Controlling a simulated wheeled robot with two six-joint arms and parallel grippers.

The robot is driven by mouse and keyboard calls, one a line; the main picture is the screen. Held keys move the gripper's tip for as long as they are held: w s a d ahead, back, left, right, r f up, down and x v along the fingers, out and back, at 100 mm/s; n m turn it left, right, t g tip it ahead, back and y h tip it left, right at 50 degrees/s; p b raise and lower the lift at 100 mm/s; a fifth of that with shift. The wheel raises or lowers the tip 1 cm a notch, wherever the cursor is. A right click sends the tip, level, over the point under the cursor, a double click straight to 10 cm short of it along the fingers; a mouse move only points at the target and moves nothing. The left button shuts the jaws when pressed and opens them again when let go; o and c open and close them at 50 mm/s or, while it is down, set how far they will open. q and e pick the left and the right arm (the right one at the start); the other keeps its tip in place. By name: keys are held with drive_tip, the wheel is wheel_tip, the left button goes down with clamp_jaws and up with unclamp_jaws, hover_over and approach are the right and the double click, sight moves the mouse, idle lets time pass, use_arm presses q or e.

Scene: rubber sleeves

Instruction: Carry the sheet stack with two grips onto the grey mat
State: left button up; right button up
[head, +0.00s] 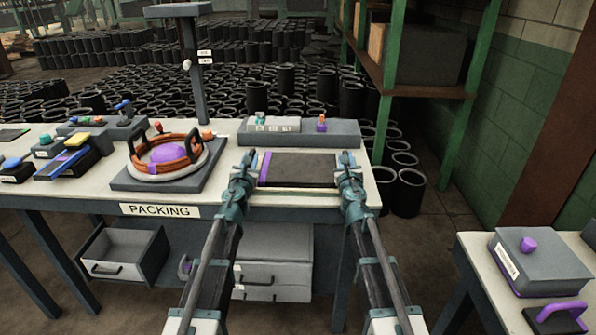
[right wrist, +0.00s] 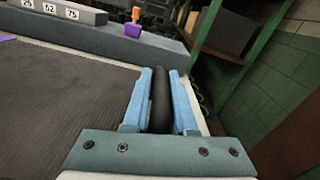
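The sheet stack (head: 300,170) appears as a dark, flat rectangle with a purple strip along its left side and a thin pale edge at the front. It lies at the right end of the packing table. Its dark ribbed top fills the left of the right wrist view (right wrist: 60,100). My left gripper (head: 243,163) is at its left side; its fingers are too small to read. My right gripper (head: 350,163) is at its right side. In the wrist view its blue fingers (right wrist: 160,85) close on a black rounded edge, apparently the stack's.
A long grey block (head: 345,134) with number tiles stands behind the stack. To the left, a grey slab (head: 125,181) carries an orange ring fixture, beside a dark post (head: 194,90). A second table (head: 478,262) with a grey box (head: 545,265) stands at right.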

use_arm(q)
clamp_jaws()
use_arm(e)
clamp_jaws()
use_arm(q)
drive_tip(key=shift+a, duration=0.1)
use_arm(e)
drive_tip(key=shift+d, duration=0.1)
use_arm(q)
drive_tip(key=shift+a, duration=0.1)
use_arm(e)
drive_tip(key=shift+d, duration=0.1)
use_arm(q)
drive_tip(key=shift+r, duration=0.15)
use_arm(e)
drive_tip(key=shift+r, duration=0.15)
